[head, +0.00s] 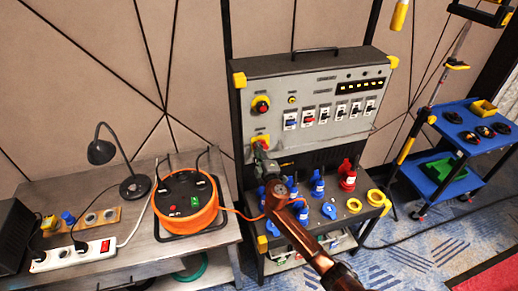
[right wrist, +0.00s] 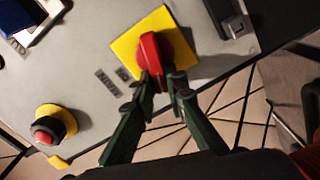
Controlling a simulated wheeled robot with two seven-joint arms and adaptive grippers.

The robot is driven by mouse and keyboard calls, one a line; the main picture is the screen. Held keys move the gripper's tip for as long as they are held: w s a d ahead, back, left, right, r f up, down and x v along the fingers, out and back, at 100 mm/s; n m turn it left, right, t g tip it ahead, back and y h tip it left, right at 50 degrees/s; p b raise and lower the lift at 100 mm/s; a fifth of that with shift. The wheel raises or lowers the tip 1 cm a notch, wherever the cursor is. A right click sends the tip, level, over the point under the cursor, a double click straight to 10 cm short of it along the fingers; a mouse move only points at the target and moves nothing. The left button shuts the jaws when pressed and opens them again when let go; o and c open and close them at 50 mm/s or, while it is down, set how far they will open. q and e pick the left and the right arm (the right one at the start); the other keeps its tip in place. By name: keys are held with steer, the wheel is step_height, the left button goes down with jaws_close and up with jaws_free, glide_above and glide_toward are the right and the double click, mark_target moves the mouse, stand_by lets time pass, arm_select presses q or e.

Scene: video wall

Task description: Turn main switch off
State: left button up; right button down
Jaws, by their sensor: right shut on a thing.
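The main switch is a red rotary knob on a yellow square plate. In the right wrist view the red knob (right wrist: 149,52) sits near the top middle, on its yellow plate (right wrist: 124,46). In the head view the switch (head: 261,139) is at the lower left of the grey panel, partly hidden by my gripper. My right gripper (head: 260,150) reaches up to it from below. In the right wrist view its fingertips (right wrist: 160,85) are closed around the knob's lower end. My left gripper is not in view.
A red emergency button on a yellow collar (head: 260,104) is above the switch. A row of breakers (head: 323,114) lies to its right. Blue and red plugs (head: 318,186) stand on the shelf below. An orange cable reel (head: 186,205) is on the left bench; a blue cart (head: 446,178) stands right.

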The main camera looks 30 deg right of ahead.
steer(key=shift+a+f+n, duration=0.1)
steer(key=shift+f+n, duration=0.15)
steer(key=shift+n, duration=0.65)
steer(key=shift+f+n, duration=0.2)
steer(key=shift+n, duration=0.7)
steer(key=c, duration=1.9)
jaws_free()
steer(key=shift+c, duration=0.2)
steer(key=v, duration=1.2)
